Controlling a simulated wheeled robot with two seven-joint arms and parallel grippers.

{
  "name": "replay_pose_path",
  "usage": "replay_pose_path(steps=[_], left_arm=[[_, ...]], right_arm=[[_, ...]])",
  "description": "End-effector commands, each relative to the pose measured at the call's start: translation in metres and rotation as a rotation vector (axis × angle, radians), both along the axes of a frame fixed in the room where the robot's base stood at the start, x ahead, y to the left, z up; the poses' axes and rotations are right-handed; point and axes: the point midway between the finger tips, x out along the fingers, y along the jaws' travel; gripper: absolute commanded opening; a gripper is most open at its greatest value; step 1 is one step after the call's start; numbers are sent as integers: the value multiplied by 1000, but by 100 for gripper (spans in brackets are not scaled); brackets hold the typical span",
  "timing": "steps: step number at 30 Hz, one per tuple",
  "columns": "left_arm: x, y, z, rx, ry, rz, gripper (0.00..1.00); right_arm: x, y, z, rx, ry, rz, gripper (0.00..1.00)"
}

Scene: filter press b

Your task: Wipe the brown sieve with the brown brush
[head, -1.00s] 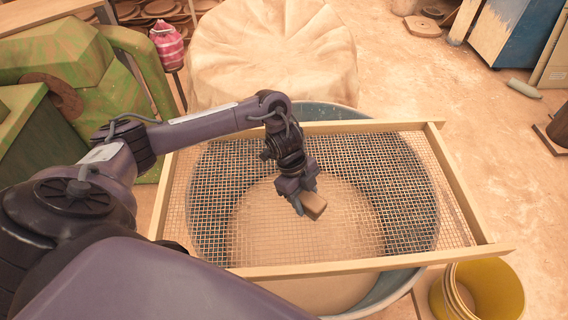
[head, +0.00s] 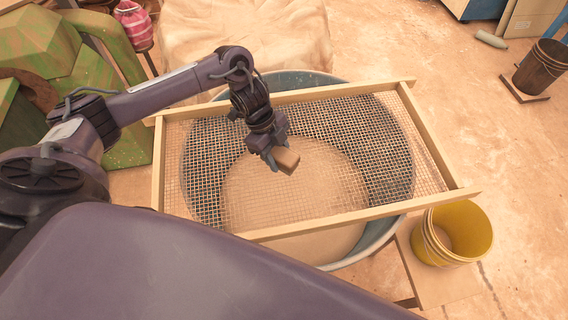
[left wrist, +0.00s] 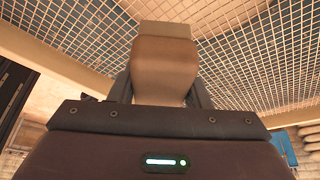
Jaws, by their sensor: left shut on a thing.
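The brown sieve (head: 258,235) is a wooden frame with a wire mesh, lying across the top of a round blue-grey tub (head: 392,238). My left gripper (head: 274,160) is shut on the brown brush (head: 287,161) and is over the middle of the mesh. In the left wrist view the brush (left wrist: 164,65) sits between the two fingers, with the mesh (left wrist: 75,48) beyond it. I cannot tell whether the brush touches the mesh. My right gripper is not in view.
A yellow bucket (head: 455,232) stands right of the tub. A cloth-covered mound (head: 245,35) is behind it. A green machine (head: 40,50) is at the far left, and a brown bucket (head: 540,66) at the far right. The floor on the right is mostly clear.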

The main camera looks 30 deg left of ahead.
Motion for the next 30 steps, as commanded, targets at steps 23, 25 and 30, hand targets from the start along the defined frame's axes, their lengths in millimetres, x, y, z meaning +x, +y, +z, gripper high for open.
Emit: replay_pose_path(steps=[23,25,30], left_arm=[[2,5,22,0,0,4,22],[2,4,22,-1,0,4,22],[-6,-24,14,-8,3,51,22]], right_arm=[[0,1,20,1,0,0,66],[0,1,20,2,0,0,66],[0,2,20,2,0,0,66]])
